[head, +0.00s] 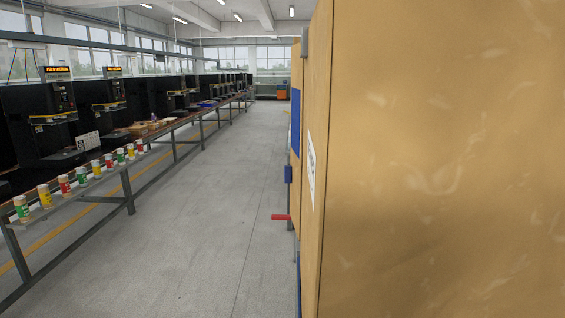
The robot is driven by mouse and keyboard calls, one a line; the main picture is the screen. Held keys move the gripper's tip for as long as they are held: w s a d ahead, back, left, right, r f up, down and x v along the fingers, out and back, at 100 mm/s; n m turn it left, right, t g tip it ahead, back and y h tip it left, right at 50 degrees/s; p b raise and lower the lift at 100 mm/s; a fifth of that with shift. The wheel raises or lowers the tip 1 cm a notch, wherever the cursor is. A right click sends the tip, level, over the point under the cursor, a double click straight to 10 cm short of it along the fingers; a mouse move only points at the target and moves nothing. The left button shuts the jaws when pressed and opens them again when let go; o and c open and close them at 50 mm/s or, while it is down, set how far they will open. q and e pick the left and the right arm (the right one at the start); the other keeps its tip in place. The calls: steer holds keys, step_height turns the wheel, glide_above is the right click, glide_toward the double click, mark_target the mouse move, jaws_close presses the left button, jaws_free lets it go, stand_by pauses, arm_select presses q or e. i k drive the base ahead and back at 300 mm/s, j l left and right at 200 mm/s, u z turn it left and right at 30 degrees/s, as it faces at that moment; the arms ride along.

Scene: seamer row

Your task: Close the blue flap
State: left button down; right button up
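A blue panel (295,122) shows edge-on on the side of the tan cabinets at the right of the head view. A smaller blue piece (288,174) sits lower on the same side. I cannot tell which of them is the flap, or whether it is open or closed. Neither of my grippers is in view.
A large tan cabinet wall (440,160) fills the right, very close. A red handle (281,217) sticks out into the aisle. A long bench (128,180) with several colourful cups and black machines (52,110) runs along the left. The grey floor (215,220) between is clear.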

mark_target(292, 173)
steer(key=i+j+z, duration=0.1)
steer(key=j, duration=0.35)
steer(key=i+j+z, duration=0.15)
steer(key=j, duration=0.25)
steer(key=i+j+z, duration=0.1)
steer(key=j, duration=0.35)
steer(key=i+j+z, duration=0.1)
steer(key=j, duration=0.4)
